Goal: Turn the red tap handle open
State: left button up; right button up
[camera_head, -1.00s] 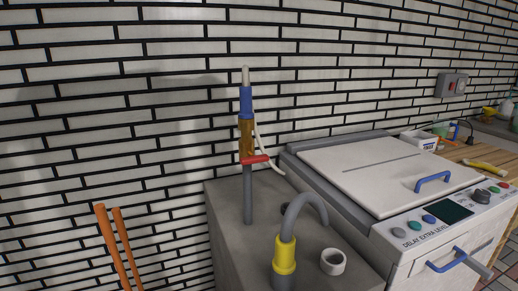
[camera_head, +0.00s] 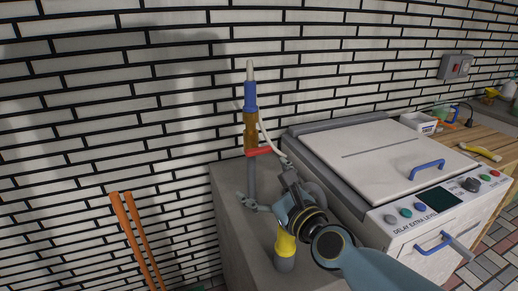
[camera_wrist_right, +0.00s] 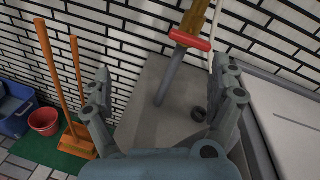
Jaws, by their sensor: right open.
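The red tap handle (camera_head: 259,152) sits low on a brass valve (camera_head: 250,130) with a blue section above it, on an upright grey pipe (camera_head: 251,180) by the tiled wall. My right gripper (camera_head: 264,187) is open and empty, just below and in front of the handle. In the right wrist view the red handle (camera_wrist_right: 190,40) lies beyond the fingertips, at upper middle. The open fingers (camera_wrist_right: 165,80) frame the grey pipe (camera_wrist_right: 170,77) from either side, and the handle appears apart from them. My left gripper is not in view.
A yellow-collared pipe (camera_head: 285,243) stands on the grey counter (camera_head: 228,190), partly hidden by my arm. A white machine (camera_head: 385,160) with a blue lid handle is at right. Orange poles (camera_head: 137,235) lean at left; a red bucket (camera_wrist_right: 44,121) shows in the wrist view.

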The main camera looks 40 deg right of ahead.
aim_at(260, 151)
jog(key=w+d+m+h, duration=0.1)
jog(key=w+d, duration=0.1)
jog(key=w, duration=0.1)
jog(key=w+d+m+h, duration=0.1)
jog(key=w+m, duration=0.1)
jog(key=w, duration=0.2)
jog(key=w+d+r+m, duration=0.1)
jog(key=w+d+m, duration=0.1)
jog(key=w, duration=0.1)
jog(key=shift+w+d+r+h, duration=0.1)
jog(key=shift+w+d+h, duration=0.25)
jog(key=shift+w+h, duration=0.05)
jog(key=c, duration=1.2)
